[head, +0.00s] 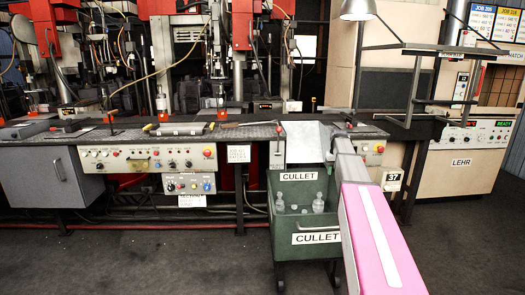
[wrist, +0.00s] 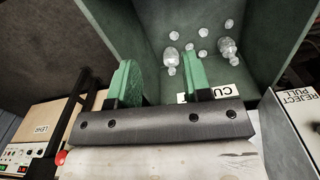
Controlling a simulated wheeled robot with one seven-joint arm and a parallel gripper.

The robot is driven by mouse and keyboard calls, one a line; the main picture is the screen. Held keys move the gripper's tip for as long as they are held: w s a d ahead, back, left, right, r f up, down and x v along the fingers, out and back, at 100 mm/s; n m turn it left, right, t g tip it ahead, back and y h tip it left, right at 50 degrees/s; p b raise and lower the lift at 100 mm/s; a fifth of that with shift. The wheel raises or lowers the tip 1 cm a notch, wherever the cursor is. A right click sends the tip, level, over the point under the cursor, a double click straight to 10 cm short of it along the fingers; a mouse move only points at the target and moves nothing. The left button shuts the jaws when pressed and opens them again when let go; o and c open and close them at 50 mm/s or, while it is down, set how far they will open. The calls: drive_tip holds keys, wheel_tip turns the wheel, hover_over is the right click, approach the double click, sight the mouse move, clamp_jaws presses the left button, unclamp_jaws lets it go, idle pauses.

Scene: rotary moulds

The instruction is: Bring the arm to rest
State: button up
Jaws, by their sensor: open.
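My gripper (wrist: 160,72) is open in the wrist view, with its two green finger pads well apart and nothing between them. It is above the green cullet bin (wrist: 270,45), looking down into it. Several clear glass pieces (wrist: 228,48) lie in the bin beyond the fingers. In the head view my pink and grey arm reaches up from the lower right, past the right side of the cullet bin (head: 283,240). The gripper itself cannot be made out there. Clear glass bottles (head: 318,203) show inside the bin.
A grey chute (head: 303,143) slopes into the bin from the bench. The bench carries control panels (head: 150,158) and tools. The lehr cabinet (head: 460,172) stands at the right, beside a rack (head: 412,90). Dark floor (head: 130,260) is clear at front left.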

drive_tip(key=s+a+f, duration=0.5)
drive_tip(key=s+f, duration=0.2)
drive_tip(key=s, duration=0.4)
drive_tip(key=s+a+f, duration=0.6)
drive_tip(key=s+f, duration=0.1)
drive_tip(key=s, duration=0.5)
drive_tip(key=s+a+f, duration=0.5)
drive_tip(key=s+f, duration=0.2)
drive_tip(key=s, duration=0.4)
drive_tip(key=shift+s+a+n, duration=0.3)
drive_tip(key=shift+s, duration=0.05)
